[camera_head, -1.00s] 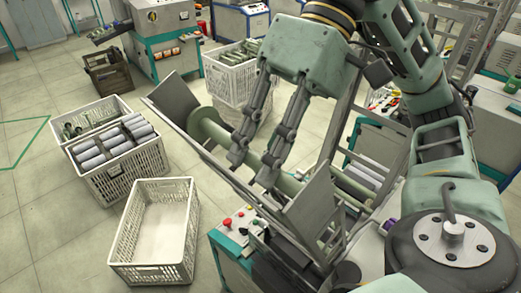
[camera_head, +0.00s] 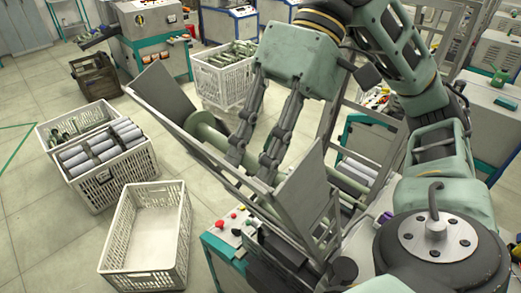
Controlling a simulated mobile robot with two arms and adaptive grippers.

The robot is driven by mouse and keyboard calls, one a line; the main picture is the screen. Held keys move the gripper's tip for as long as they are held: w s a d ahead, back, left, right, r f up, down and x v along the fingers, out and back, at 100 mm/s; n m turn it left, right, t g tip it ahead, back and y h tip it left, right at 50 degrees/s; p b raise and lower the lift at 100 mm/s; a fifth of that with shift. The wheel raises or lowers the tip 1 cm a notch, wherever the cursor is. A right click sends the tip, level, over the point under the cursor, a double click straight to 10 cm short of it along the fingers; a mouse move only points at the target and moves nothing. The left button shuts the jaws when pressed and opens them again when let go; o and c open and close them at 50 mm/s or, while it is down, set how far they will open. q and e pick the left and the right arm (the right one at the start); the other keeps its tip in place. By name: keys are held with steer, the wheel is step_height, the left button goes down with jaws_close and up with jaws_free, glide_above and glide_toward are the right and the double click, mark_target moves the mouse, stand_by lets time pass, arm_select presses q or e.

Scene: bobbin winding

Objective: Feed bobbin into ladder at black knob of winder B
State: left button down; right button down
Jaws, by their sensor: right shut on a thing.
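A pale green bobbin (camera_head: 206,132) lies between the two upright grey end plates of the metal ladder (camera_head: 160,93), close over its rails. My right gripper (camera_head: 252,168) reaches down from above, and its two dark fingers are shut on the bobbin's middle. The fingers hide part of the bobbin, so I cannot tell whether it rests on the rails. Below the ladder is the winder's control panel (camera_head: 226,235) with red buttons and small dark parts; I cannot clearly tell the black knob. My left gripper is not in view.
An empty white crate (camera_head: 113,246) stands on the floor at lower left. Behind it are crates with grey rolls (camera_head: 88,200) and green bobbins (camera_head: 232,92), and a dark wooden crate (camera_head: 97,91). Other machines (camera_head: 148,38) stand at the back. Floor between the crates is clear.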

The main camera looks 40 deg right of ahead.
steer(key=f+b, duration=0.1)
steer(key=d+f+b, duration=0.1)
steer(key=f+b, duration=0.1)
steer(key=f, duration=0.1)
steer(key=shift+d+b, duration=0.3)
steer(key=shift+d, duration=0.1)
stand_by(0.4)
steer(key=c, duration=1.6)
jaws_free()
steer(key=shift+o, duration=1.6)
steer(key=shift+r, duration=0.1)
